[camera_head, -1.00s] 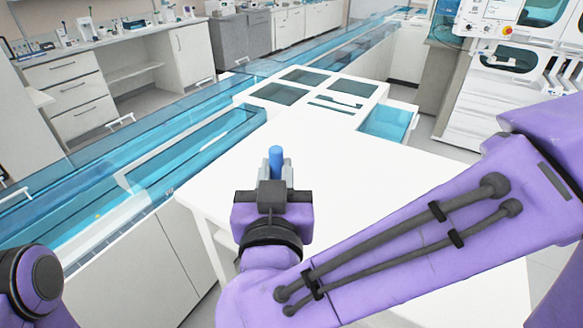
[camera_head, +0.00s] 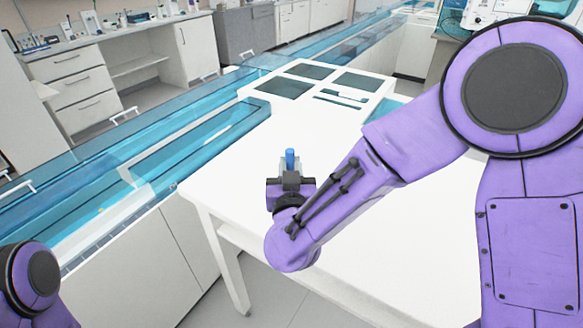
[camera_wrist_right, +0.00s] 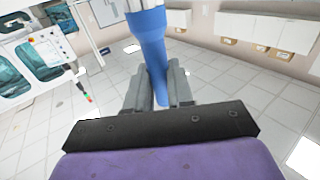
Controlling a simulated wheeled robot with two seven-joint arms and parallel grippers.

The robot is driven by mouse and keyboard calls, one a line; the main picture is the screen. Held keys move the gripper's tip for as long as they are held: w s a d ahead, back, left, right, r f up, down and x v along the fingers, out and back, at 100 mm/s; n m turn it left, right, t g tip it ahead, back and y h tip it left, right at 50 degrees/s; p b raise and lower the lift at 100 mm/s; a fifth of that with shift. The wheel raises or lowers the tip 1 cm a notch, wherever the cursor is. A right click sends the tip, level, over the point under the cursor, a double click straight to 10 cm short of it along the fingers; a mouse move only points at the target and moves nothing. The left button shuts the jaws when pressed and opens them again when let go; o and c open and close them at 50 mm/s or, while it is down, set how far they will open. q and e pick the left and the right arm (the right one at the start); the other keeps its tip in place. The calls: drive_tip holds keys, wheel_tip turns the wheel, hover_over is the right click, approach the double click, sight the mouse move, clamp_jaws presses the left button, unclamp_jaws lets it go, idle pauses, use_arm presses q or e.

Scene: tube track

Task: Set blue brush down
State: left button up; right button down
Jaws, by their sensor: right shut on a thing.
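The blue brush (camera_head: 290,155) shows in the head view as a short blue tip above my right gripper (camera_head: 290,172). In the right wrist view the brush (camera_wrist_right: 148,42) is long and blue, and its lower part sits between the two grey fingers of my right gripper (camera_wrist_right: 158,88). The right gripper is shut on it, over the near left part of the white table (camera_head: 240,165). Whether the brush touches the table cannot be told. My left gripper is not in view; only part of my left arm shows at the bottom left.
A white rack (camera_head: 325,73) with dark recesses and a slotted holder (camera_head: 345,97) stands at the table's far end. A blue-covered tube track (camera_head: 150,140) runs along the table's left side. The table between gripper and rack is clear.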

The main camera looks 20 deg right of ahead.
drive_tip(key=shift+w+f, duration=0.15)
drive_tip(key=shift+f, duration=0.25)
drive_tip(key=c, duration=1)
unclamp_jaws()
drive_tip(key=shift+f, duration=0.1)
